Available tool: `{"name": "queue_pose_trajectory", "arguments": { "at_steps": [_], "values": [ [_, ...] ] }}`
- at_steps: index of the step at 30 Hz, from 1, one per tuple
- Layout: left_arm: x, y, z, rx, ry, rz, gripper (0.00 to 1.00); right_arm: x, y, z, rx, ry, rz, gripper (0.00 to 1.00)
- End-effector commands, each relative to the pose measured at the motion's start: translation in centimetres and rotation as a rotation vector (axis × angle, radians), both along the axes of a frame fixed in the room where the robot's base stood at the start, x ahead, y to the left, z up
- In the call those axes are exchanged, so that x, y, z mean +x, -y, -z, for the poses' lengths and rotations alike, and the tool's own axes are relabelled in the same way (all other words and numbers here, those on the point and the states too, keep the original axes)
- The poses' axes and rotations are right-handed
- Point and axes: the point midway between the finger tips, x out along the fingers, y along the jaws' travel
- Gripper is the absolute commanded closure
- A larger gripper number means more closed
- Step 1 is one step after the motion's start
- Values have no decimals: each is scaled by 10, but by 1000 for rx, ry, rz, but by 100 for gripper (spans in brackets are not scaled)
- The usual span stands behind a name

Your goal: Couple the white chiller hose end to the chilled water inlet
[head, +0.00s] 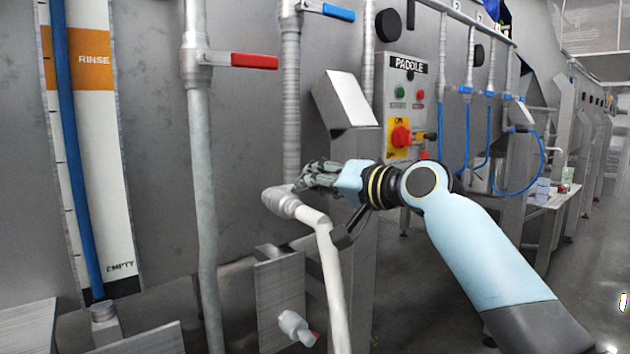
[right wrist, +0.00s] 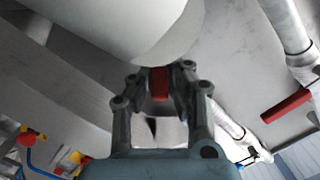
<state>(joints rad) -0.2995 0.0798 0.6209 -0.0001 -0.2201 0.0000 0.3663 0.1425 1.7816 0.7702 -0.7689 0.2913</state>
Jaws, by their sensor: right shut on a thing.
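The white chiller hose (head: 331,275) rises from below, bends left and ends in a ribbed collar, the hose end (head: 284,202). This end lies right at the foot of a vertical ribbed pipe (head: 291,130) on the steel wall; I cannot tell whether the two are joined. My right gripper (head: 312,178) is beside the hose end. In the right wrist view, its fingers (right wrist: 161,88) are shut on a small red piece (right wrist: 161,82) against a large white round body (right wrist: 130,25). No inlet label is readable. My left gripper is not in view.
A grey pipe with a red lever (head: 254,61) stands left of the ribbed pipe; a blue lever (head: 338,12) is above. A white fitting with a red tip (head: 297,327) is low down. A paddle control box (head: 402,105) and blue hoses are to the right.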

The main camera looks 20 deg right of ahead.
Motion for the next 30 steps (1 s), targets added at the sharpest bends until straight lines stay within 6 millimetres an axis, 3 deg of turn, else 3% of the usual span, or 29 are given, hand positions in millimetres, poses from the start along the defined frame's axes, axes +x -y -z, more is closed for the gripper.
{"name": "queue_pose_trajectory", "arguments": {
  "at_steps": [12,29,30],
  "values": [
    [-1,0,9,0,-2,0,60,-8,-5,7,55,146,159,100],
    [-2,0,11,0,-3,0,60,-8,-5,7,64,176,190,100],
    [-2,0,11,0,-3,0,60,-8,-5,7,64,176,190,86]
  ]
}}
